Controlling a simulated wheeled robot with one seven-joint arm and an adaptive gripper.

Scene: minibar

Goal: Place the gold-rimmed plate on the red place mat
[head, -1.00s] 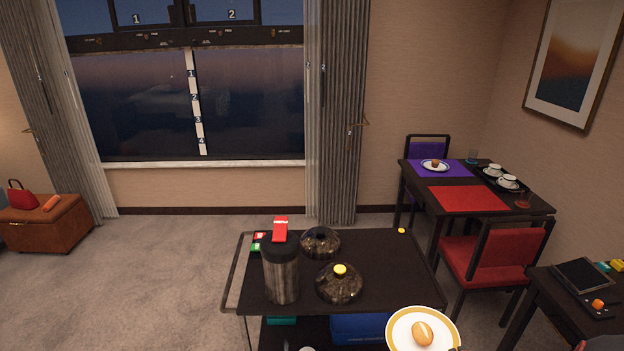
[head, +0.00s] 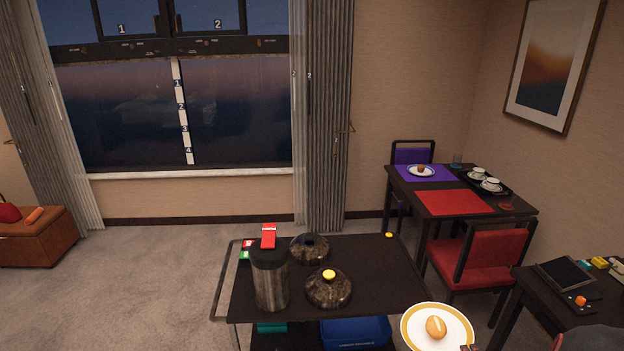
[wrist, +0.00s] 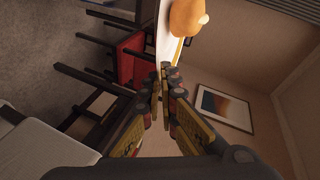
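The gold-rimmed plate (head: 408,328) is at the bottom right of the head view, with an egg-shaped bread roll (head: 436,327) on it. In the wrist view my gripper (wrist: 164,72) is shut on the edge of the plate (wrist: 163,38), and the roll (wrist: 186,16) shows on it. The plate is held off to the right of the cart, and looks about level in the head view. The red place mat (head: 452,202) lies bare on the near part of the dark dining table, beyond the plate.
On the table are a purple mat (head: 440,176) with another plate (head: 421,171), a tray with cups (head: 490,184) and a red coaster-like item (head: 506,206). A red chair (head: 492,254) stands at its near side. The cart (head: 385,290) and a side table (head: 535,300) flank the plate.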

